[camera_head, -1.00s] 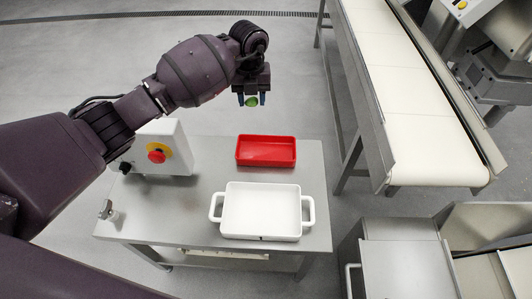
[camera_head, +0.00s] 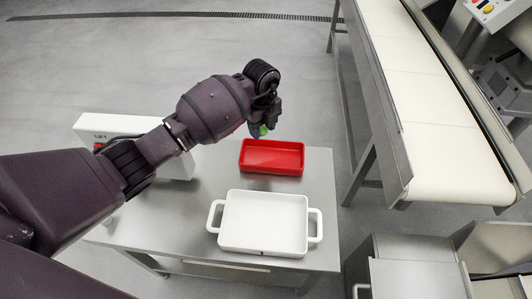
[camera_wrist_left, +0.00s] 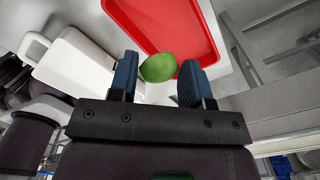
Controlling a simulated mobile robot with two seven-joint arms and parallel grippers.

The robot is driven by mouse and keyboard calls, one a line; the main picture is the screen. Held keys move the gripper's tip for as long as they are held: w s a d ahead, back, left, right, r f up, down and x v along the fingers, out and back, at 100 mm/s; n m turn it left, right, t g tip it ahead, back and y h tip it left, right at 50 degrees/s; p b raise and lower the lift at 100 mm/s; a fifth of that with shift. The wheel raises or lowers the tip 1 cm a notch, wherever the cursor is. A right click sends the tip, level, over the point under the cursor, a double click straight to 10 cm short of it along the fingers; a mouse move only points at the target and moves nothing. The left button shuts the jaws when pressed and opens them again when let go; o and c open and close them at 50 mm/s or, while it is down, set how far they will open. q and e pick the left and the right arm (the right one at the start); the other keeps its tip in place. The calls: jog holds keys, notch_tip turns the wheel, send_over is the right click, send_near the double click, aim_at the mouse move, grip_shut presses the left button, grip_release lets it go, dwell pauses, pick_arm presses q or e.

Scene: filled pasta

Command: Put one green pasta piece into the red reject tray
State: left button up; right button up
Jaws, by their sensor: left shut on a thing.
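My left gripper (camera_head: 260,130) is shut on a green pasta piece (camera_head: 263,130). In the left wrist view the green pasta piece (camera_wrist_left: 158,67) sits between the two blue fingertips of the gripper (camera_wrist_left: 158,75). The red reject tray (camera_head: 271,168) lies on the steel table, and the gripper is above and just behind its back left corner in the head view. The tray's visible floor is empty. In the left wrist view the red tray (camera_wrist_left: 196,30) shows beyond the fingertips. My right gripper is in neither view.
A white dish with two handles (camera_head: 264,222) stands in front of the red tray on the steel table (camera_head: 178,225). A white control box (camera_head: 110,124) stands at the table's back left, partly behind my arm. A conveyor (camera_head: 430,110) runs along the right.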

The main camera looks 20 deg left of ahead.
pick_arm(q)
jog(key=b, duration=0.3)
send_over(263, 159)
notch_tip(263, 159, down, 8)
jog(key=shift+s+r, duration=0.1)
jog(key=shift+r, duration=0.05)
jog(key=shift+b, duration=0.3)
notch_tip(263, 159, down, 4)
jog(key=shift+b, duration=1)
jog(key=shift+f, duration=0.4)
jog(key=shift+r, duration=0.35)
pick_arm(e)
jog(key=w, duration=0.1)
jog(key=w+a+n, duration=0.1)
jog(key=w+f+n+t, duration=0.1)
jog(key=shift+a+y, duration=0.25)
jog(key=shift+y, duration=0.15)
pick_arm(q)
jog(key=shift+f, duration=0.15)
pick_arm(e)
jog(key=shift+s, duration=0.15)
pick_arm(q)
jog(key=o, duration=0.9)
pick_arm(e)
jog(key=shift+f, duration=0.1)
